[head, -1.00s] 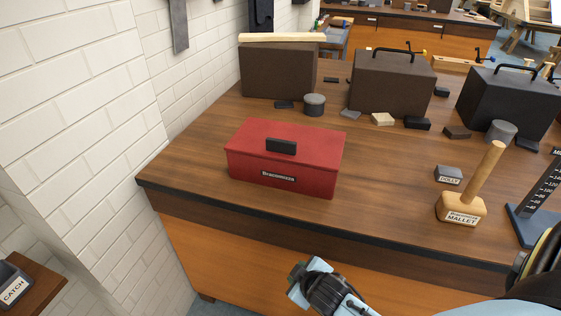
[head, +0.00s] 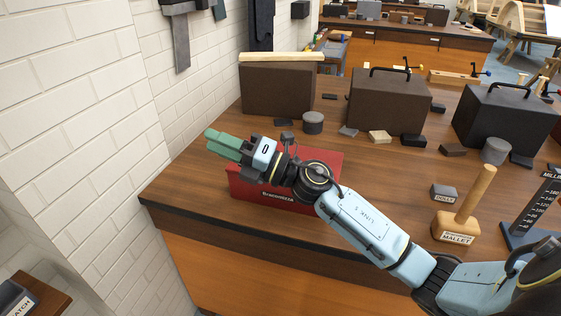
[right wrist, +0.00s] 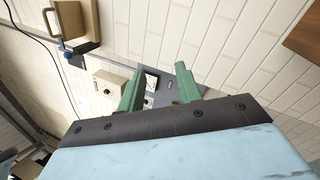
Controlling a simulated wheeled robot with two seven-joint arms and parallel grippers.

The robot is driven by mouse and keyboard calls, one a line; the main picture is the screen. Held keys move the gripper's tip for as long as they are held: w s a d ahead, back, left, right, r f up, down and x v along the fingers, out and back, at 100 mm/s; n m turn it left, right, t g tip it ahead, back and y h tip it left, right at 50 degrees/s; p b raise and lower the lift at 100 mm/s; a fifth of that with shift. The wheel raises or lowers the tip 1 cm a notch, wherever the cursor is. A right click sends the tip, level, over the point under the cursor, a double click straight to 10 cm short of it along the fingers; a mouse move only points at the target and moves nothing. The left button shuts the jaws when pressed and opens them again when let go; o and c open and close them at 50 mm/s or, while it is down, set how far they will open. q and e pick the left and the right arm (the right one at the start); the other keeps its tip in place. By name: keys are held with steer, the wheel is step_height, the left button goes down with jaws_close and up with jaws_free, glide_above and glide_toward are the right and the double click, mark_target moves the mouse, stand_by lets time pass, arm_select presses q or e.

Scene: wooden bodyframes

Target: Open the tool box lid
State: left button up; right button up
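The red tool box (head: 242,187) sits on the wooden bench, left of the middle in the head view. Its front carries a white-lettered label, and much of its top is hidden behind my right arm. The dark handle on its lid is hidden. What shows of the lid looks shut. My right gripper (head: 226,145) is above the left part of the box, pointing left, with green fingers. In the right wrist view its two fingers (right wrist: 160,88) stand apart with nothing between them. My left gripper is in neither current view.
A wooden mallet (head: 463,212) and a small dolly block (head: 445,194) stand to the right. Behind are dark cases (head: 388,100), a grey cylinder (head: 313,122) and small blocks. A white brick wall (head: 75,110) rises at the left.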

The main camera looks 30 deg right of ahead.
steer(key=d+f+n+g+h, duration=0.2)
steer(key=d+n+g+h, duration=1)
steer(key=d, duration=0.8)
arm_select(q)
steer(key=shift+s+d+r+p, duration=0.1)
steer(key=shift+d+r+p, duration=0.25)
steer(key=shift+r+p, duration=0.45)
arm_select(e)
steer(key=shift+n, duration=0.3)
steer(key=x, duration=0.8)
steer(key=a+x, duration=0.1)
steer(key=x, duration=0.3)
steer(key=shift+f, duration=0.3)
steer(key=shift+c, duration=0.4)
jaws_close()
